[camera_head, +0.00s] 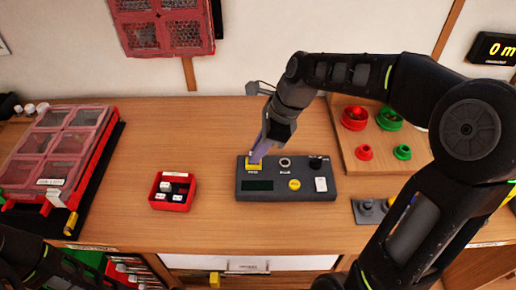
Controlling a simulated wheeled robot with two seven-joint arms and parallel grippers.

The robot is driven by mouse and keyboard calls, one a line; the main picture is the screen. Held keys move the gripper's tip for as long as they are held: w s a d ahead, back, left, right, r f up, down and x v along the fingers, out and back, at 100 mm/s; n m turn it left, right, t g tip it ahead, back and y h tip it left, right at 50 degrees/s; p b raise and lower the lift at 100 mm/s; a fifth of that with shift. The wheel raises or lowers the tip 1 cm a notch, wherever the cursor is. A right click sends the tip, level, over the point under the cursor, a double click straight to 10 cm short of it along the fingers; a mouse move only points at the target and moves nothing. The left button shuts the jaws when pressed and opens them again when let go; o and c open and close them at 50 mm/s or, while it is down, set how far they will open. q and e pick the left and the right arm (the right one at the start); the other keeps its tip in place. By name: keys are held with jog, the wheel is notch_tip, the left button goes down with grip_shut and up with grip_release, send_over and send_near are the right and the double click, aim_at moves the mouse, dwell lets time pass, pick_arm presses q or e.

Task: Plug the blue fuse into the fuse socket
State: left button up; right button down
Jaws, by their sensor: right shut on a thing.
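The dark control panel (286,195) lies on the bench at the middle. A yellow square fitting (250,163) is at its upper left, with a label too small to read. I cannot tell for sure which fitting is the fuse socket. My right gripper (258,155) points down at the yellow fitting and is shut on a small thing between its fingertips. The fingers hide that thing, so I cannot tell whether it is the blue fuse or whether it touches the fitting. I see no blue fuse clearly elsewhere. My left gripper is out of view; part of my left arm shows at bottom left.
A red tray (158,203) with several small black and white pieces stands left of the panel. A red compartment case (55,150) is at far left. A wooden board (385,155) with red and green round parts is at right. Bare bench lies around the tray.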

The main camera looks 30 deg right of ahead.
jog(key=shift+f, duration=0.55)
jog(key=c, duration=1.3)
grip_release()
jog(key=shift+c, duration=0.2)
jog(key=v, duration=0.8)
jog(key=shift+b, duration=0.35)
jog(key=shift+a+f, duration=0.1)
